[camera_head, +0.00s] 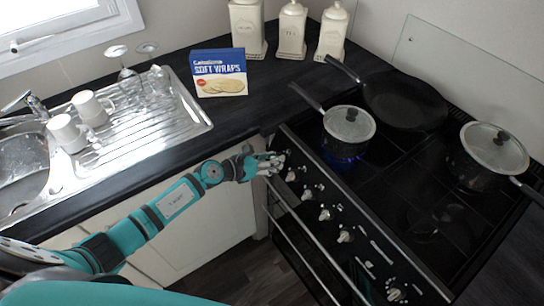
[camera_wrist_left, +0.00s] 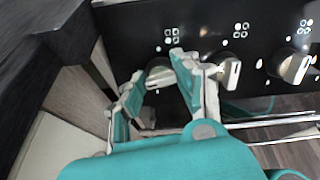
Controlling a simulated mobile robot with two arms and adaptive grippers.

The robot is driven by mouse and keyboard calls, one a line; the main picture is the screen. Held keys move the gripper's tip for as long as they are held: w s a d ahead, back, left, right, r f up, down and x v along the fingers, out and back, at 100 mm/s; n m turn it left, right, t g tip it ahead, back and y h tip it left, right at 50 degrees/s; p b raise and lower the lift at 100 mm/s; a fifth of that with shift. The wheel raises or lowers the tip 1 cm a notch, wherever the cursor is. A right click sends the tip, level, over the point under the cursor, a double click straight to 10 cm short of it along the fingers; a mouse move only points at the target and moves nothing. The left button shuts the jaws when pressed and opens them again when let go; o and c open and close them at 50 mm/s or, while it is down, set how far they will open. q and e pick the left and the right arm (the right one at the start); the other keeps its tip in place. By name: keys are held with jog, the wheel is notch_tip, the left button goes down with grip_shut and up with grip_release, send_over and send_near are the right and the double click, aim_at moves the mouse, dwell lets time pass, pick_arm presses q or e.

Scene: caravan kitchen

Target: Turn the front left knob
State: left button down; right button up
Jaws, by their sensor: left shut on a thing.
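The stove's knobs run in a row along its dark front panel (camera_head: 335,222). My left gripper (camera_head: 270,163) is at the far left end of this row, at the leftmost knob. In the left wrist view, my left gripper (camera_wrist_left: 157,72) has its two fingers on either side of that pale metal knob (camera_wrist_left: 159,74) and is shut on it. The fingers hide part of the knob, so its exact angle is hard to tell. The second knob (camera_wrist_left: 230,72) is close beside the right finger. A third knob (camera_wrist_left: 295,67) is farther right. My right gripper is not in view.
A small lidded saucepan (camera_head: 349,124) stands over a blue flame (camera_head: 343,160). A frying pan (camera_head: 404,102) and a lidded pot (camera_head: 492,150) are on the hob. Oven rails (camera_head: 300,222) run below the knobs. A soft wraps box (camera_head: 219,73) stands on the counter.

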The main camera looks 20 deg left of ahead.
pick_arm(q)
jog(key=shift+a+n+y+p, duration=0.1)
jog(key=shift+n+y+p, duration=0.2)
jog(key=shift+n+p, duration=4.9)
jog(key=n+b, duration=0.2)
jog(key=shift+f+n, duration=0.1)
jog(key=shift+n, duration=0.3)
jog(key=c, duration=1)
grip_release()
jog(key=shift+o, duration=0.2)
jog(key=v, duration=1.2)
